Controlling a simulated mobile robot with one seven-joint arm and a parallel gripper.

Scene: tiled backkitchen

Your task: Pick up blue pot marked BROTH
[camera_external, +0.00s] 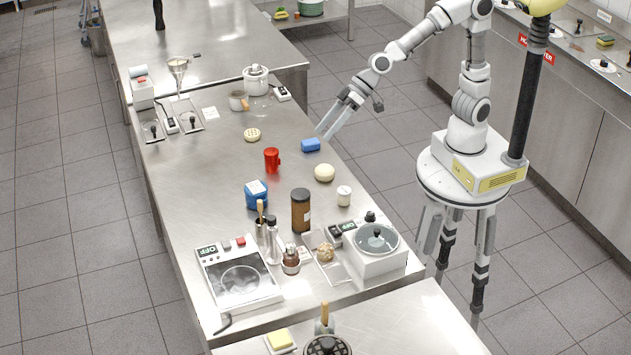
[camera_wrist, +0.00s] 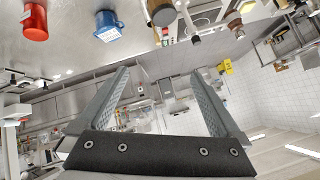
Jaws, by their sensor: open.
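The blue pot (camera_external: 256,195) stands on the steel counter, left of a tall brown jar and in front of a red mug. It has a white label on it; the writing is too small to read. It also shows at the top of the wrist view (camera_wrist: 109,26), upside down, beyond and left of my fingers. My gripper (camera_external: 327,131) is open and empty, at the right edge of the counter near a blue block (camera_external: 310,145). It is well apart from the pot, behind it and to the right. Its two spread fingers show in the wrist view (camera_wrist: 160,75).
The red mug (camera_external: 271,160), a pale round ball (camera_external: 324,173), a small white jar (camera_external: 344,196) and the brown jar (camera_external: 301,212) stand around the pot. Counter left of the pot is clear.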

